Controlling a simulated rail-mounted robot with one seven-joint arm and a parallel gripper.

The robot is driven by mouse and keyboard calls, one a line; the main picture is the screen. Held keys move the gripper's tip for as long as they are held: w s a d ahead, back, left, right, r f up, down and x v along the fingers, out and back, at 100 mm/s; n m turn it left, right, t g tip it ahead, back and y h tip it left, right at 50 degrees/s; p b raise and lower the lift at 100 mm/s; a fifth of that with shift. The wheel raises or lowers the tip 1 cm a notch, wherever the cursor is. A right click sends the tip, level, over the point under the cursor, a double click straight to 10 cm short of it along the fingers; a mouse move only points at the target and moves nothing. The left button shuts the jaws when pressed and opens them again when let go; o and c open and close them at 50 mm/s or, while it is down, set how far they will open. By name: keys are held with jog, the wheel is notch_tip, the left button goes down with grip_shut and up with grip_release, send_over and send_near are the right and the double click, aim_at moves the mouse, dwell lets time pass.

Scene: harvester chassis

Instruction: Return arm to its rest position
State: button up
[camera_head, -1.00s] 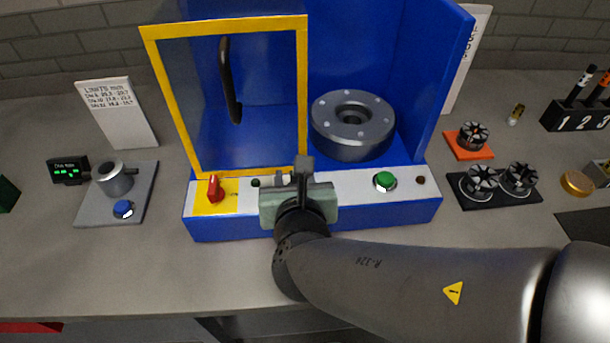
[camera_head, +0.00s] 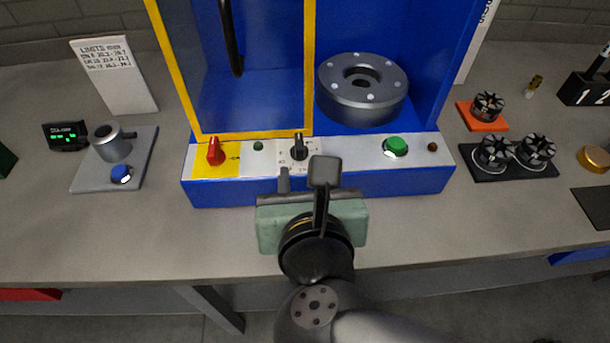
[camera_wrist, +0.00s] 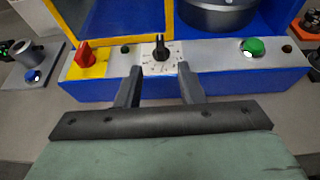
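My gripper (camera_head: 303,172) is in front of the blue machine's control panel, above the front strip of the table. In the wrist view my gripper (camera_wrist: 160,82) shows two dark fingers apart with nothing between them. Beyond the fingertips is a black rotary knob (camera_head: 299,147) on a white dial plate; it also shows in the wrist view (camera_wrist: 161,45). The fingers appear clear of the knob. My arm reaches in from the bottom of the head view.
The blue machine (camera_head: 400,182) has a yellow-framed door, a red switch (camera_head: 214,151), a green button (camera_head: 396,146) and a grey round chuck (camera_head: 361,88). A gauge stand (camera_head: 85,175) is at left. Black-and-silver jaw parts (camera_head: 495,152) are at right. The front table strip is clear.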

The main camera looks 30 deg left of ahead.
dwell(0.3)
jog(key=w+d+f+m+g+h+p, duration=0.1)
jog(key=d+f+m+g+h, duration=0.1)
jog(key=d+m, duration=0.3)
jog(key=w+d+f+m+g+h+p, duration=0.1)
jog(key=w+d+f+m+g+h, duration=0.1)
jog(key=d+m+h, duration=0.3)
jog(key=w+d+f+m+g+h+p, duration=0.1)
jog(key=d+f+m+g+h+p, duration=0.1)
jog(key=d+m, duration=0.4)
jog(key=shift+w+d+f+m+g+h, duration=0.15)
jog(key=shift+f+m+h, duration=0.2)
jog(key=shift+f+m, duration=0.35)
jog(key=shift+d+f+m+g+h, duration=0.15)
jog(key=shift+f+m+h, duration=0.3)
jog(key=shift+m, duration=0.45)
jog(key=w+d+f+m+g+y+p, duration=0.1)
jog(key=d+m+g+y, duration=0.2)
jog(key=d+m, duration=0.7)
jog(key=m+g, duration=0.1)
jog(key=m, duration=1.1)
jog(key=shift+w+d+f+m+g+y+p, duration=0.15)
jog(key=shift+w+f+m+g+y+p, duration=0.15)
jog(key=shift+m+y+p, duration=0.1)
